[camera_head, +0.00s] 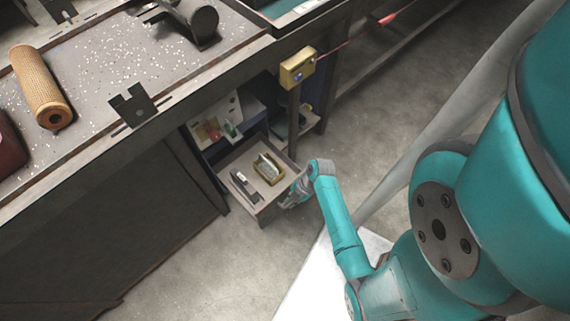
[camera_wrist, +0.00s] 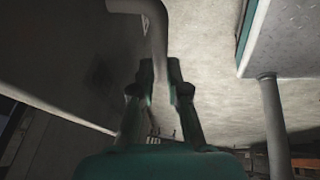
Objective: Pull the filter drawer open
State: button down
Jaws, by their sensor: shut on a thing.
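The filter drawer (camera_head: 258,205) stands pulled out under the workbench in the head view, with its inside showing. A black item (camera_head: 243,186) and a yellow-edged box (camera_head: 268,169) lie in it. My gripper (camera_head: 291,200) is at the drawer's front, on its right side. In the wrist view, my gripper's dark fingers (camera_wrist: 160,75) are shut around a bent grey bar (camera_wrist: 152,14), which looks like the drawer's handle. The handle is hidden behind my gripper in the head view.
A workbench (camera_head: 110,68) carries a mesh tube (camera_head: 40,87) and a black bracket (camera_head: 133,106). A shelf with small coloured items (camera_head: 216,131) is above the drawer. A yellow box (camera_head: 298,68) hangs on the bench edge. Bare floor (camera_head: 225,265) lies in front.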

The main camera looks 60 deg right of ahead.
jog(key=shift+s+a, duration=0.2)
jog(key=shift+s, duration=0.5)
jog(key=c, duration=1.4)
grip_release()
jog(key=shift+c, duration=0.2)
jog(key=v, duration=1.2)
jog(key=shift+a, duration=0.1)
